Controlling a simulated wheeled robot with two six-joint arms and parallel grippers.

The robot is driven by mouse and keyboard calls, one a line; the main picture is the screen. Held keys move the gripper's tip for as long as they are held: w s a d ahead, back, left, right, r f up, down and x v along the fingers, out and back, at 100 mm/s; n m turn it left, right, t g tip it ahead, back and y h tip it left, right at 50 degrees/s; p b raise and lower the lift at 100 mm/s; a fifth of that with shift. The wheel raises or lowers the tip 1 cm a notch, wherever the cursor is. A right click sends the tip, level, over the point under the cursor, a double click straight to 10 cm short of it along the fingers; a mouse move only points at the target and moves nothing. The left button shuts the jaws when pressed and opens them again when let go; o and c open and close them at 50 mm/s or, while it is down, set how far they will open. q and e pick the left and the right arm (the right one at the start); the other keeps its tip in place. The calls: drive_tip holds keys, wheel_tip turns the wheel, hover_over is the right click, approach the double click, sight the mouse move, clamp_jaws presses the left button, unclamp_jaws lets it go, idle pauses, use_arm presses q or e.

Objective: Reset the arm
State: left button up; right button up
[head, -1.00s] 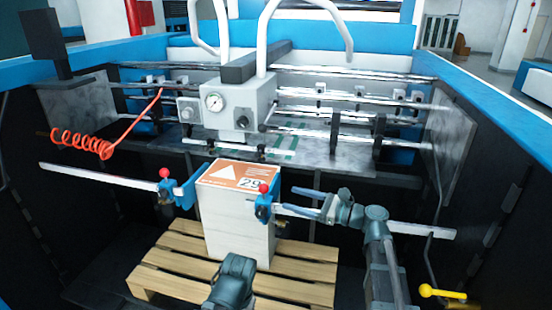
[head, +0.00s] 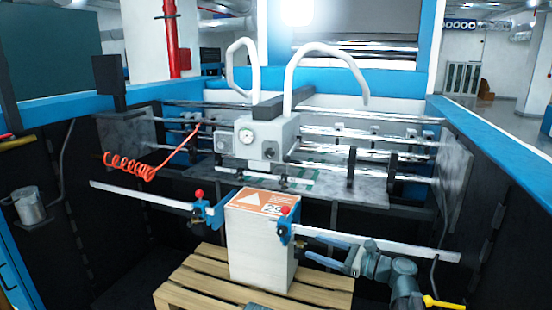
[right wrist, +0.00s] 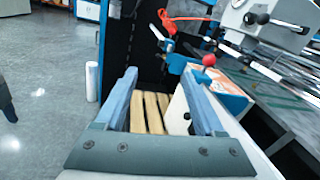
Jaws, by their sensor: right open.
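My right gripper (head: 303,250) is open and empty in the head view, its two blue-grey fingers pointing left, in front of the right blue clamp. In the right wrist view, its fingers (right wrist: 162,100) stand wide apart with nothing held between them. The stack of white sheets (head: 262,250) with an orange-and-white label (head: 262,201) on top stands upright on the wooden pallet (head: 190,285). My left gripper is not in view; only a small dark part shows at the bottom edge of the head view, too cropped to tell.
Blue clamps with red knobs (head: 199,193) (head: 284,210) flank the stack on a metal bar (head: 140,196). Behind stands the machine head with a gauge (head: 270,140) and steel rollers. A red coiled hose (head: 130,165) hangs at left. Dark side walls enclose the bay.

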drive_tip(key=s+a+f+n+g+h, duration=0.5)
drive_tip(key=s+a+f+n+g, duration=0.2)
drive_tip(key=s+a+f+n, duration=0.6)
drive_tip(key=s+d+f+n+g+h, duration=0.2)
drive_tip(key=s+d+f+n+h, duration=0.4)
drive_tip(key=s+f+n+h, duration=0.2)
drive_tip(key=shift+s+d+f+n+h, duration=0.25)
drive_tip(key=shift+s+f+n+h, duration=0.15)
drive_tip(key=shift+s+n+h, duration=1.35)
drive_tip(key=shift+w+n, duration=0.4)
drive_tip(key=shift+n, duration=0.25)
